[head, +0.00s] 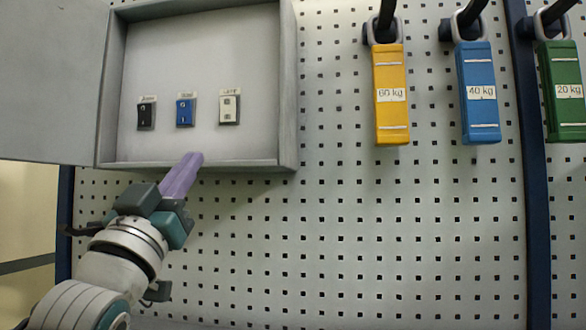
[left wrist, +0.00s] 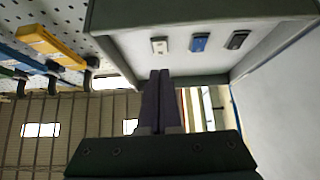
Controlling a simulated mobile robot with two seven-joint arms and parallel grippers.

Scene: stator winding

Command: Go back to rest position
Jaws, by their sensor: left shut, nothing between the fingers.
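My left gripper (head: 190,163) is shut and empty, its purple fingers together just in front of the lower edge of a grey open box (head: 200,165) on the wall. It also shows in the left wrist view (left wrist: 158,75), pointing toward the box, whose rim crosses the top of that view. Inside the box are a black switch (head: 146,115), a blue switch (head: 185,112) and a white switch (head: 229,108). The fingertips are below the switches in the head view. My right gripper is in neither view.
The box door (head: 50,80) stands open at the left. A yellow 60 kg block (head: 391,115), a blue 40 kg block (head: 480,110) and a green 20 kg block (head: 564,105) hang at the right. The perforated wall (head: 350,240) below is bare.

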